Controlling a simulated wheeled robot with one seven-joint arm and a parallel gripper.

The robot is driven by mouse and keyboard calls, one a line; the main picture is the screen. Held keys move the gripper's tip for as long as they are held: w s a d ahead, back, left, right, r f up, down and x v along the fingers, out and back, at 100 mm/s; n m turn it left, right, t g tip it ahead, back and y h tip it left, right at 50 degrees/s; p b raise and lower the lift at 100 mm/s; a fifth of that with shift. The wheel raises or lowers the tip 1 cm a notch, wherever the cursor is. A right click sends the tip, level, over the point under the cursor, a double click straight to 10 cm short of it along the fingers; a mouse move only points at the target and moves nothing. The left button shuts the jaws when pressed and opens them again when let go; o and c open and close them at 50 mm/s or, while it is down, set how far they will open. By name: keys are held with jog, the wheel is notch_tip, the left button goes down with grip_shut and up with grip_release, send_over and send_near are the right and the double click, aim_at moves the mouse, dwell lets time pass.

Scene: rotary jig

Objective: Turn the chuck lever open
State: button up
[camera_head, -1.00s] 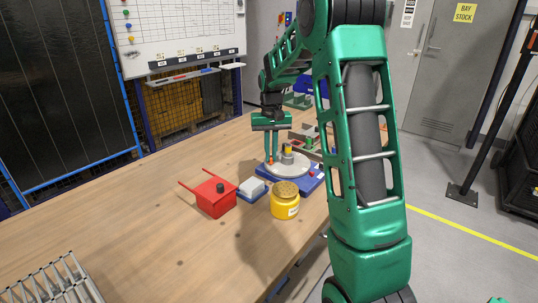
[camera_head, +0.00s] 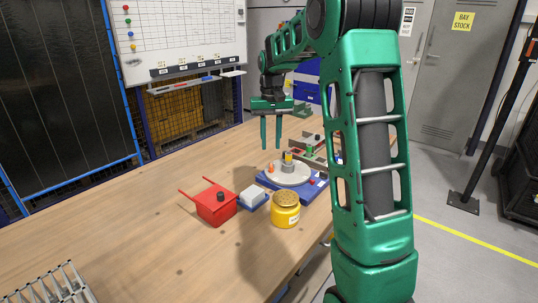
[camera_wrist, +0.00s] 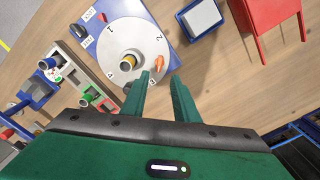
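The rotary jig has a pale round disc (camera_head: 291,174) on a blue base (camera_head: 318,189). A small orange piece (camera_wrist: 159,64), which looks like the lever, is near the disc's edge by the 3. It also shows in the head view (camera_head: 271,168). My gripper (camera_head: 271,147) is open and empty above the disc's edge, apart from it. In the wrist view the fingertips (camera_wrist: 160,77) point towards the orange piece.
A yellow jar (camera_head: 285,212), a white block in a blue tray (camera_head: 252,195) and a red box with handles (camera_head: 216,206) stand in front of the jig. A grey fixture with coloured parts (camera_head: 308,151) lies behind it.

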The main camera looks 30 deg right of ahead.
notch_tip(320, 180, up, 3)
jog(key=shift+f, duration=0.1)
dwell(0.6)
